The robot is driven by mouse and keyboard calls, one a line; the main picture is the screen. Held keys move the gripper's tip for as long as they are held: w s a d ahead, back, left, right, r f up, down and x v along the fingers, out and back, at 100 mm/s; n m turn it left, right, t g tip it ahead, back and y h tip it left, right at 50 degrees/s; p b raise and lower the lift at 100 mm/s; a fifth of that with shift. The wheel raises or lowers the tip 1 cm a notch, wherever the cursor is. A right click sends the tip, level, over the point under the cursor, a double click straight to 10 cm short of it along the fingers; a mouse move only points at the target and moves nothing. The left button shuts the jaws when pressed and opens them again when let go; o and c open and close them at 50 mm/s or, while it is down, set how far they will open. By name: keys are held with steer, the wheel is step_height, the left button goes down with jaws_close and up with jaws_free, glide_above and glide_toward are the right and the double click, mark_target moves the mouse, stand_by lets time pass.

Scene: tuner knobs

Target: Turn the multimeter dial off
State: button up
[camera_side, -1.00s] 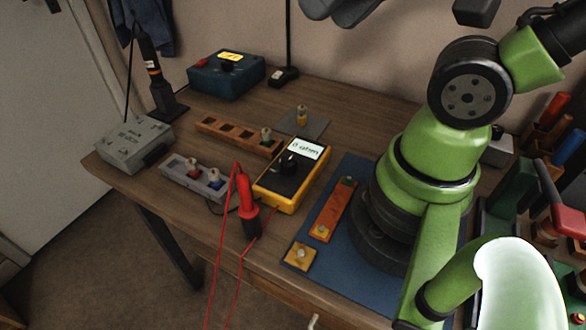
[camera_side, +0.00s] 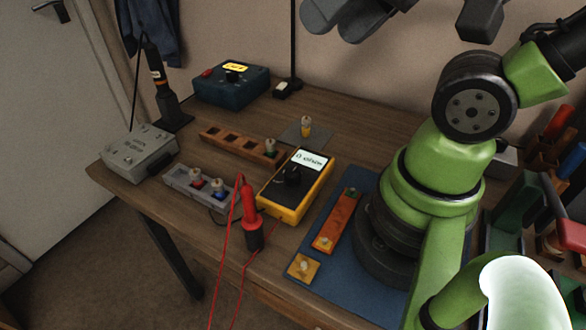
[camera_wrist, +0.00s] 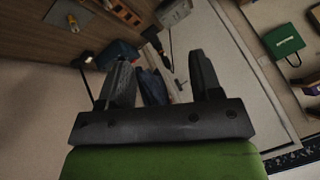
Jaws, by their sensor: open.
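The multimeter (camera_side: 322,187) is a yellow-edged box with a black face, lying on the wooden table left of my arm's base. Its black dial (camera_side: 292,175) sits below a pale lit display (camera_side: 311,160) whose text is too small to read surely. I cannot tell the dial's exact setting. My gripper shows in the wrist view (camera_wrist: 162,85) with its two dark fingers apart and nothing between them. In the side view, dark parts at the top edge are cut off, high above the table. The gripper is well away from the multimeter, which I cannot make out in the wrist view.
A red probe (camera_side: 249,208) with red cable stands in front of the multimeter. A grey knob rack (camera_side: 180,181), a wooden slotted block (camera_side: 229,141), a grey box (camera_side: 139,152) and a blue box (camera_side: 231,88) are left and behind. A blue mat (camera_side: 335,262) lies to the right.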

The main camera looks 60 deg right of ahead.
steer(key=w+d+f+m+g+h, duration=0.1)
steer(key=w+d+f+m+g, duration=0.1)
steer(key=w+f+m+g, duration=0.35)
steer(key=m+g+h, duration=0.1)
steer(key=m+g, duration=0.1)
steer(key=m, duration=0.3)
glide_above(292, 171)
step_height(292, 171, down, 11)
steer(key=shift+f, duration=0.45)
step_height(292, 171, down, 9)
steer(key=shift+f, duration=0.15)
steer(key=c, duration=0.9)
